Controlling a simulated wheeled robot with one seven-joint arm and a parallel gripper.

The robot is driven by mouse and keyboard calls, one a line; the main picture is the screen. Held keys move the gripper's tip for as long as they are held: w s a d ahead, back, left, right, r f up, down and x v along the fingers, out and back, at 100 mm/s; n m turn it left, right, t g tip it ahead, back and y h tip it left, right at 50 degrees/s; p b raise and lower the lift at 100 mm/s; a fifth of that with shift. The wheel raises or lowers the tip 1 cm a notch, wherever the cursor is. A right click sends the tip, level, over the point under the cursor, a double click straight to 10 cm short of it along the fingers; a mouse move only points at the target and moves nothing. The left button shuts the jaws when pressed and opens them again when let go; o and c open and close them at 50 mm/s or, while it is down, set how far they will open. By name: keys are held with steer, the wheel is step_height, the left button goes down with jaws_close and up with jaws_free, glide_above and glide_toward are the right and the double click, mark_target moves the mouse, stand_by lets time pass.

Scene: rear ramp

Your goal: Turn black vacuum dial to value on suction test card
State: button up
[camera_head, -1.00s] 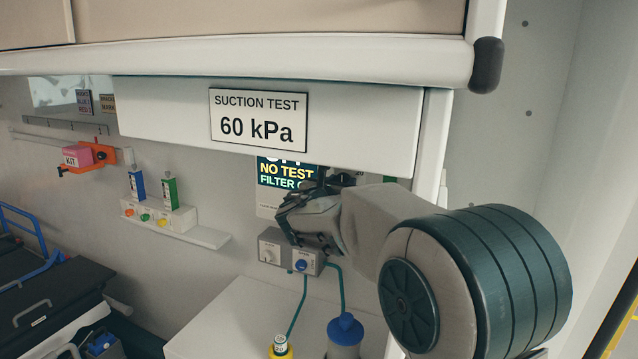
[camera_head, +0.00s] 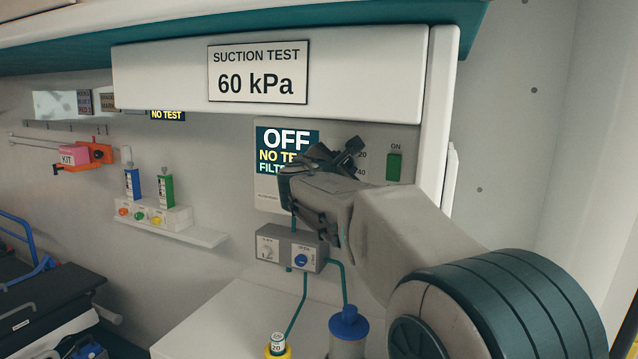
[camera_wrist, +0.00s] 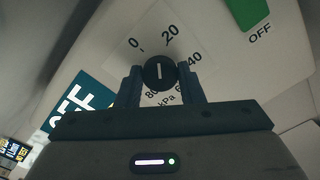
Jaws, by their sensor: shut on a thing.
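The suction test card (camera_head: 257,73) on the cabinet front reads 60 kPa. The black vacuum dial (camera_wrist: 159,72) shows in the wrist view with a white pointer line, inside a scale marked 0, 20, 40, 60, 80 kPa. The line looks roughly upright in that picture, between the 0 and 20 marks' side of the scale. My gripper (camera_wrist: 161,88) has a finger on each side of the dial and is shut on it. In the head view my gripper (camera_head: 330,160) covers the dial. The screen (camera_head: 284,150) beside it reads OFF, NO TEST, FILTER, partly covered.
A green switch (camera_head: 394,167) marked ON sits right of the dial; it shows in the wrist view (camera_wrist: 247,12) with OFF beside it. Below are a grey box (camera_head: 290,250) with two knobs, teal tubes and a blue-capped canister (camera_head: 348,325). The cabinet overhangs above.

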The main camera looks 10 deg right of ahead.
steer(key=m+b, duration=0.7)
steer(key=shift+a+b, duration=0.1)
steer(key=shift+b, duration=0.2)
steer(key=m+b, duration=0.2)
steer(key=m, duration=0.1)
steer(key=shift+r, duration=0.1)
steer(key=m+b, duration=0.6)
steer(key=m, duration=0.5)
steer(key=shift+r+b, duration=0.1)
steer(key=shift+b, duration=0.25)
steer(key=m+b, duration=0.1)
steer(key=m, duration=0.2)
steer(key=shift+m, duration=0.3)
steer(key=shift+r+m+b, duration=0.1)
steer(key=shift+m+b, duration=0.5)
steer(key=shift+m, duration=1)
